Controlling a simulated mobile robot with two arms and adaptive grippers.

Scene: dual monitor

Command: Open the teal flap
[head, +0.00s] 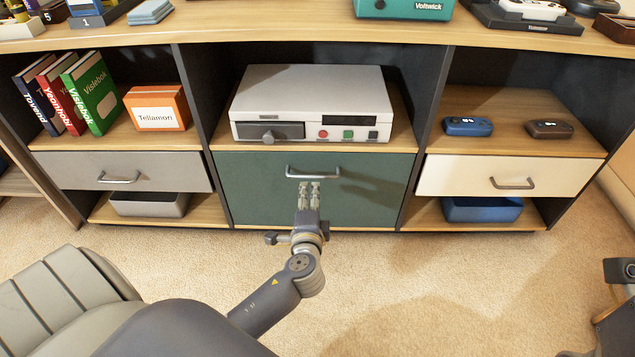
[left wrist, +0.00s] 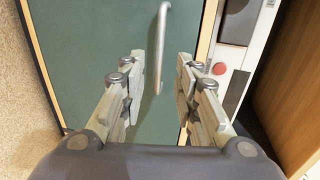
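The teal flap (head: 255,200) is the large panel in the middle bay of the cabinet, and it is closed. Its metal bar handle (head: 312,174) runs across near the top edge. My left gripper (head: 309,188) is in front of the flap just below the handle in the head view. In the left wrist view, the flap (left wrist: 95,50) fills the middle and the handle (left wrist: 160,45) shows ahead, between the lines of the fingers. The left gripper (left wrist: 158,85) is open with nothing held. I cannot tell its exact distance to the handle.
A white device (head: 310,95) stands on the shelf above the flap. A grey drawer (head: 75,172) is on the left and a cream drawer (head: 460,178) on the right, with bins below. The carpet (head: 400,280) before the flap is clear except for my left arm.

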